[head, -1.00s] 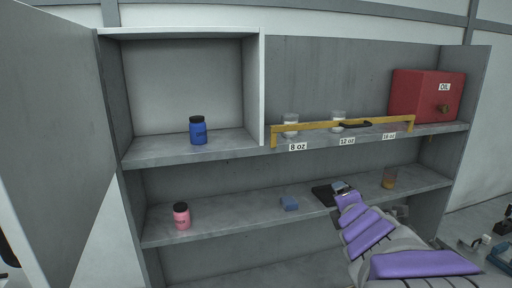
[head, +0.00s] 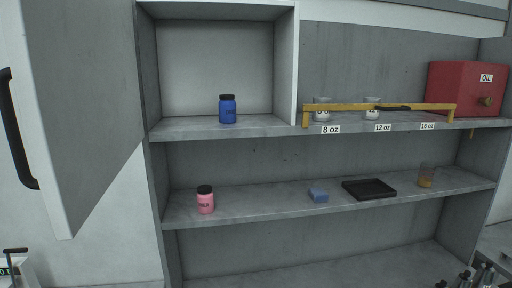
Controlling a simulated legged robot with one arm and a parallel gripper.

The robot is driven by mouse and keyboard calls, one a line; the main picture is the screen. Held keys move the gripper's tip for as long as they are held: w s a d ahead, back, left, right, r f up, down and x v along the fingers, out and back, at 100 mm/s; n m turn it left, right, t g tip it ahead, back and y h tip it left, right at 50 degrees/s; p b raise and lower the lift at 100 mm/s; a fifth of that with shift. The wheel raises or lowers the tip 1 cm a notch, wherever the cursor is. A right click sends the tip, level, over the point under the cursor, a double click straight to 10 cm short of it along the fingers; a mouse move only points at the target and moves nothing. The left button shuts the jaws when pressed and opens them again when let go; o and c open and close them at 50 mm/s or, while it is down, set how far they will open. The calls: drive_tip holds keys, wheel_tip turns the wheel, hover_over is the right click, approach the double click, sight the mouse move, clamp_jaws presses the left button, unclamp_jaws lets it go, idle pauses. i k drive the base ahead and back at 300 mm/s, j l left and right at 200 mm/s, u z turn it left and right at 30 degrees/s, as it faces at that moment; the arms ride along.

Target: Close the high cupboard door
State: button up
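The high cupboard door (head: 85,100) stands open at the left in the head view, swung out from the left side of the upper compartment. A black vertical handle (head: 20,130) is on its outer face near the free edge. The open compartment (head: 214,65) holds a blue jar with a black lid (head: 228,110) on its floor. My gripper is not clearly in view. Dark pieces at the bottom right edge are too cut off to identify.
The upper shelf carries two white cups (head: 322,109), a yellow rail (head: 350,107) and a red OIL box (head: 466,88). The lower shelf holds a pink jar (head: 205,200), a blue block (head: 318,195), a black tray (head: 369,189) and an amber cup (head: 427,177). The bottom shelf looks mostly clear.

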sight(73, 70)
drive_tip(key=j+u, duration=0.25)
drive_tip(key=j, duration=0.55)
drive_tip(key=j+u, duration=0.3)
drive_tip(key=j, duration=0.5)
